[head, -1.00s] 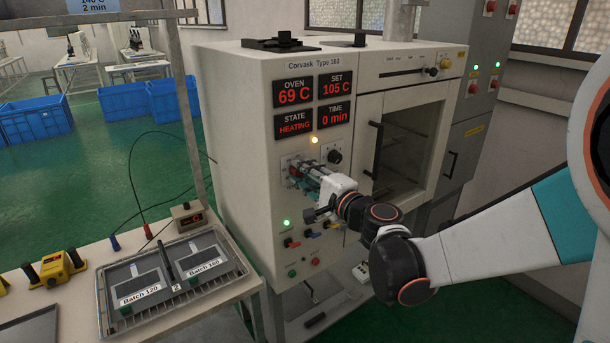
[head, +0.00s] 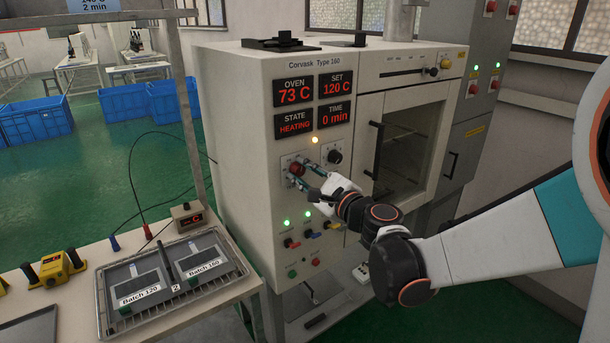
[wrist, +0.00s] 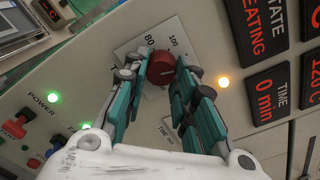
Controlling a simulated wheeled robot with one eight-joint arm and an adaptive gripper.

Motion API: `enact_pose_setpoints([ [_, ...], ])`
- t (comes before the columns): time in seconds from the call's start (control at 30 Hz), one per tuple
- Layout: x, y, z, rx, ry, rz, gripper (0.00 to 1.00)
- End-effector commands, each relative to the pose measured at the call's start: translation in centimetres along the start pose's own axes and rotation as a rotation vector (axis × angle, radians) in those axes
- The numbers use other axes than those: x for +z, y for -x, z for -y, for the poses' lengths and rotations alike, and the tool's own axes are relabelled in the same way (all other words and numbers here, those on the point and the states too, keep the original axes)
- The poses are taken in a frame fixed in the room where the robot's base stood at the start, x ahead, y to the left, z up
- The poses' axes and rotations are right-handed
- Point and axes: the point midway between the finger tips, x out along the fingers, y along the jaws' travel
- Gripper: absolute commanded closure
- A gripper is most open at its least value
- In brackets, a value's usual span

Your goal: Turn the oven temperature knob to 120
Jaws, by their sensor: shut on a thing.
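The red oven temperature knob (head: 297,169) sits on a white dial plate on the oven's control panel. It also shows in the wrist view (wrist: 161,68), with the dial marks 80 and 100 readable above it. My gripper (head: 301,174) has its teal fingers on either side of the knob and is shut on it; the fingertips (wrist: 168,80) hide part of the dial. The SET display (head: 336,88) reads 120 C. The OVEN display (head: 294,93) reads 73 C, and the STATE display (head: 294,124) reads HEATING.
A second, black knob (head: 334,157) is just right of my gripper. Coloured switches (head: 309,238) and green lights are below it. The oven door (head: 410,150) with its handle is to the right. A bench with a tray (head: 240,268) holding labelled batch plates stands at the lower left.

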Motion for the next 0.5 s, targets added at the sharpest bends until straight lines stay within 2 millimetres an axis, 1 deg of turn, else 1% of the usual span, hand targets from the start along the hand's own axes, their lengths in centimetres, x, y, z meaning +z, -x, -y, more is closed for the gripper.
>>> enact_pose_setpoints([
  [0.4, -0.08, 0.10, -0.11, 0.001, -0.004, -0.001, 0.99],
  [0.43, -0.08, 0.10, -0.11, 0.001, -0.004, -0.001, 0.70],
  [0.47, -0.08, 0.10, -0.11, 0.001, -0.004, -0.001, 0.64],
  [0.5, -0.07, 0.09, -0.10, 0.001, -0.004, -0.001, 0.55],
])
